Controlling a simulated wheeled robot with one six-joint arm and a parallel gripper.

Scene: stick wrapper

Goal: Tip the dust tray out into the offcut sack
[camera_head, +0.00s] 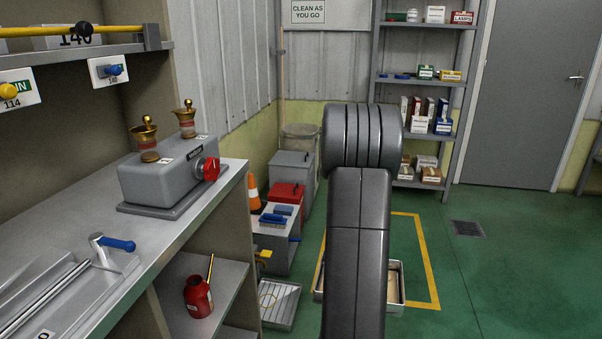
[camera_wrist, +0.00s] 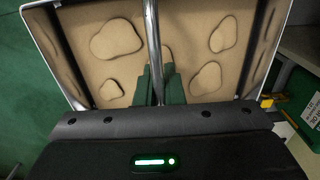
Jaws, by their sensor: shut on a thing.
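The dust tray (camera_head: 397,308) shows partly behind my arm in the head view, low over the yellow-outlined floor area. I cannot tell whether it touches the floor. In the wrist view the tray (camera_wrist: 45,45) has a pale rim and a tan layer of dust (camera_wrist: 116,40) with several raised lumps. A metal bar handle (camera_wrist: 152,35) crosses above the dust. My gripper (camera_wrist: 157,82), with green fingers, is shut on this handle. My arm hides the gripper in the head view. I cannot make out an offcut sack for certain.
A grey round bin (camera_head: 301,135) stands by the back wall, with grey boxes (camera_head: 291,170) and an orange cone (camera_head: 254,193) nearer. A ribbed metal tray (camera_head: 280,303) lies by the workbench (camera_head: 225,190). Shelves (camera_head: 425,80) stand behind. Green floor (camera_head: 520,260) on the right is clear.

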